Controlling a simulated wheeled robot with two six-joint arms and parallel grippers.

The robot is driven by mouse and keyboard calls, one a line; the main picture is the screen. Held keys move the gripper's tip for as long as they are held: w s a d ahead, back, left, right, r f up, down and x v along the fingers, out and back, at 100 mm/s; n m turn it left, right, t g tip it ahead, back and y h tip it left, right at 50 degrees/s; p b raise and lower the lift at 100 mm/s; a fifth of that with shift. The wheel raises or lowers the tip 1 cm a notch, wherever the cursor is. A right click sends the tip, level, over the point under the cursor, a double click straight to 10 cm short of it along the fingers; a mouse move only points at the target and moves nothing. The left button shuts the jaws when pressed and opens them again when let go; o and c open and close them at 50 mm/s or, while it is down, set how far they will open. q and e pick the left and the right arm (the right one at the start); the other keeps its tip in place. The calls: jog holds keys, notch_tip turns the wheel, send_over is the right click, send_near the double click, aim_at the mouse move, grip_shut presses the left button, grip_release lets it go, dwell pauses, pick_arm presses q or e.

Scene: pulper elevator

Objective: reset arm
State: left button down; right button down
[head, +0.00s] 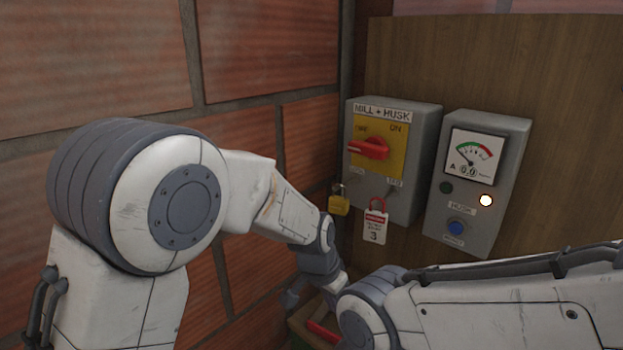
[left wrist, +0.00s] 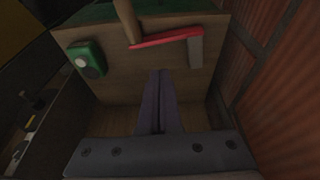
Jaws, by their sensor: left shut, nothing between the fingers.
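My left arm comes in from the left and bends down past the switch boxes. In the left wrist view my left gripper (left wrist: 161,74) is shut, its two dark fingers together with nothing between them. It points toward a wooden panel (left wrist: 115,80). In the head view the left wrist (head: 320,262) is low in the middle, and the gripper is partly hidden behind my right arm. My right arm (head: 480,312) crosses the lower right of the head view; its gripper does not show.
A grey MILL + HUSK switch box (head: 402,197) has a red knob (head: 369,148), yellow padlock (head: 339,204) and tag (head: 375,228). A meter box (head: 478,205) has a lit lamp. The wrist view shows a red bar (left wrist: 165,39) and green button box (left wrist: 86,58). Brick wall (head: 265,60) stands left.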

pick_arm(q)
jog(key=s+a+r, duration=0.1)
jog(key=s+a, duration=0.2)
jog(key=s, duration=0.4)
jog(key=s+a+r+g, duration=0.1)
jog(key=s+a+r, duration=0.1)
jog(key=s, duration=0.6)
jog(key=s+a+r+n+g+y, duration=0.1)
jog(key=s+a, duration=0.3)
jog(key=s, duration=0.4)
jog(key=shift+s+a+r, duration=0.2)
jog(key=shift+s+r, duration=0.05)
jog(key=shift+r, duration=0.3)
jog(key=c, duration=1.2)
grip_release()
jog(key=shift+s+a, duration=0.35)
jog(key=shift+s, duration=0.15)
jog(key=shift+c, duration=0.2)
pick_arm(e)
jog(key=c, duration=1.2)
grip_release()
jog(key=shift+c, duration=0.2)
pick_arm(q)
jog(key=o, duration=0.4)
jog(key=shift+s+a+f, duration=0.1)
jog(key=shift+s+a, duration=0.05)
jog(key=shift+s, duration=0.05)
pick_arm(e)
jog(key=o, duration=0.4)
jog(key=shift+s, duration=0.15)
